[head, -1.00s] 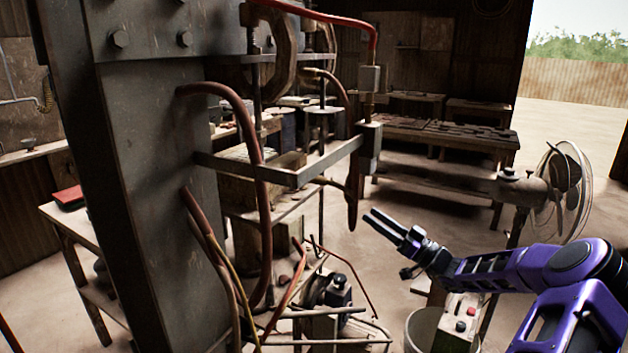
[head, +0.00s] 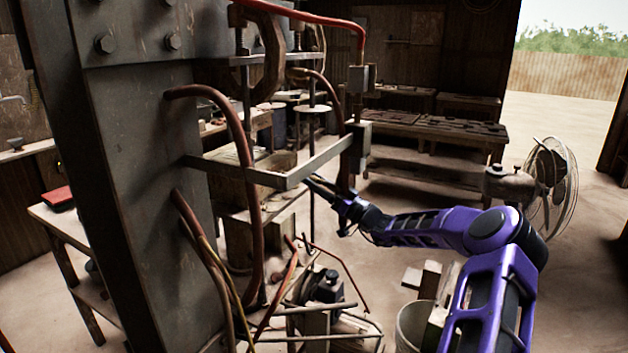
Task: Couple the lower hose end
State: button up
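A dark red hose (head: 343,170) hangs below the grey block (head: 357,140) at the right end of the press's metal frame. Its lower end is hidden at my gripper. My gripper (head: 312,184) is just under the frame's front bar, its fingers pointing left, level with the hose's lower part. The fingers are small and dark here. I cannot tell whether they are open or shut, or whether they touch the hose. The fitting for the hose end cannot be made out.
The press column (head: 150,200) with thick brown hoses (head: 245,150) stands at left. Pipes and a small pump (head: 325,290) are below my gripper. A fan (head: 550,185) stands right, a bucket (head: 408,325) at the lower right. Open floor lies behind my arm.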

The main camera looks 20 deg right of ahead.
jog(key=shift+w+a+r, duration=0.1)
jog(key=shift+w+a, duration=0.05)
jog(key=shift+w, duration=0.05)
grip_shut()
dwell(1.4)
